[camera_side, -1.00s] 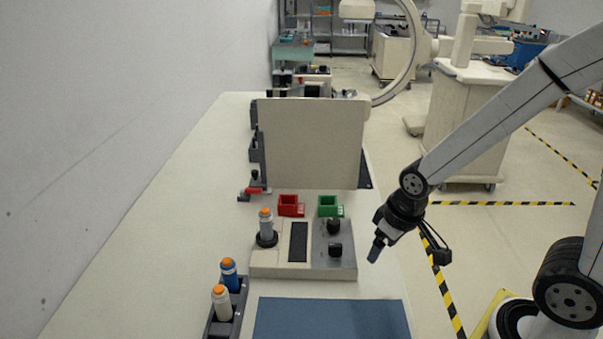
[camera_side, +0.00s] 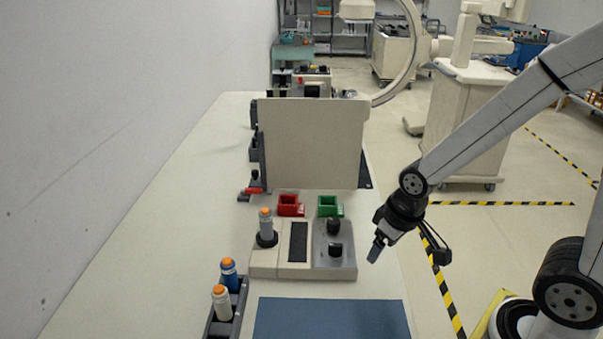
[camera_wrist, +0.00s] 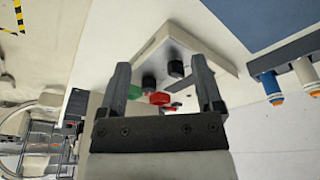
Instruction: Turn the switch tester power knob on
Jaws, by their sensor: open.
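The switch tester (camera_side: 282,271) is a pale box on the table with a metal panel on its right side. Two black knobs sit on that panel, a rear knob (camera_side: 333,226) and a front knob (camera_side: 335,250); which one is the power knob I cannot tell. A grey and white switch with an orange top (camera_side: 265,224) stands upright on the tester's left side. My gripper (camera_side: 376,250) is open and empty, to the right of the tester and apart from it. In the wrist view the knobs (camera_wrist: 176,69) show between and beyond the open fingers (camera_wrist: 165,88).
A red bin (camera_side: 290,206) and a green bin (camera_side: 329,206) stand behind the tester. A large beige panel (camera_side: 312,145) rises behind them. A blue mat (camera_side: 330,318) lies in front. A dark rack (camera_side: 226,308) holds two orange-topped switches at front left.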

